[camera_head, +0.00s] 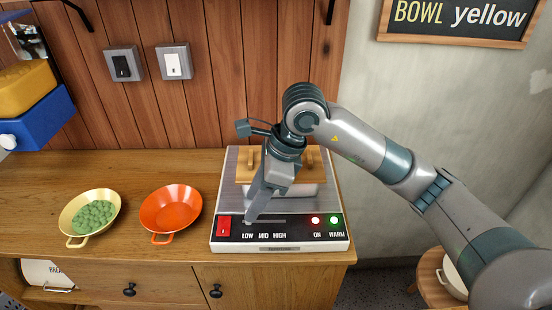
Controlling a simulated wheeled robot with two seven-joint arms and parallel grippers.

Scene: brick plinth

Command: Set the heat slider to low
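The heat slider's dark track (272,221) runs along the black front panel of a silver appliance (330,185), above the words LOW, MID and HIGH. My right gripper (251,218) points down at the left end of the track, just above LOW. I cannot make out the slider knob; the fingertips cover that end. The fingers look close together, but whether they are shut on the knob cannot be told. My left gripper is out of view.
A red switch (224,226) sits left of the track; the red ON light (315,221) and green WARM light (334,221) sit right. A wooden-handled lid (245,165) is behind my gripper. A yellow pan (75,229) with green contents and an orange pan (171,209) stand left.

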